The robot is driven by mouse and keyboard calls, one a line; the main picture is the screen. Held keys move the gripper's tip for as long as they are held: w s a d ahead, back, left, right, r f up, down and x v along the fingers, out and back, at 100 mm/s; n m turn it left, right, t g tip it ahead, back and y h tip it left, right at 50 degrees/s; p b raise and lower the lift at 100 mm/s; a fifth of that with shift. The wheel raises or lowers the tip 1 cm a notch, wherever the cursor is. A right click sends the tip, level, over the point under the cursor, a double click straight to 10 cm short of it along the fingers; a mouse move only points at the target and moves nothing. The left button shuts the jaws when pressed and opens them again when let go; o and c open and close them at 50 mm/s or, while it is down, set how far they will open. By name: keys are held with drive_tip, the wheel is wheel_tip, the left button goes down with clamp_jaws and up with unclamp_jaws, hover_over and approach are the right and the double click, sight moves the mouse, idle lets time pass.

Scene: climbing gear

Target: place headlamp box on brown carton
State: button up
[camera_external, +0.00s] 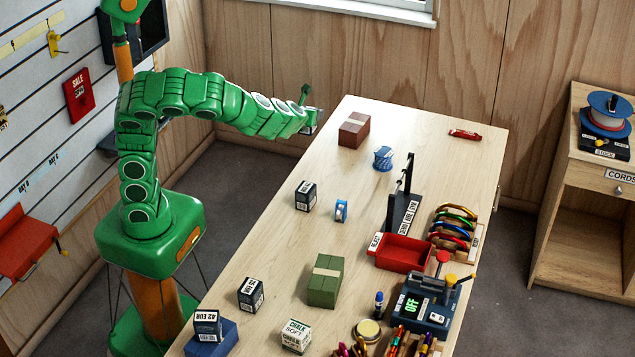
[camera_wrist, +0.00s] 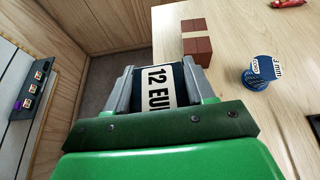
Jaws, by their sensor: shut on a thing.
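My gripper (camera_external: 312,121) is shut on a small dark box (camera_wrist: 156,86) with a white "12 EUR" label. The box sits between the two grey fingers (camera_wrist: 158,72) in the wrist view. No headlamp name is readable on it. In the external view the held box is small and mostly hidden by my gripper, at the table's far left edge. The brown carton (camera_external: 354,128), reddish brown with a pale band, stands on the table just right of my gripper. In the wrist view the carton (camera_wrist: 197,45) is ahead and to the right, apart from the held box. Its top is bare.
A red tool (camera_external: 465,134) lies farther right. A black stand (camera_external: 400,200) and a dark box (camera_external: 305,196) are nearer. The wood table (camera_external: 330,165) is clear around the carton's near side.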

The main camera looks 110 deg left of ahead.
drive_tip(key=a+r, duration=0.5)
drive_tip(key=a, duration=0.7)
hover_over(357, 119)
drive_tip(key=shift+d+f, duration=0.1)
drive_tip(key=shift+f, duration=6.45)
drive_tip(key=o, duration=1.1)
drive_tip(key=shift+f, duration=0.1)
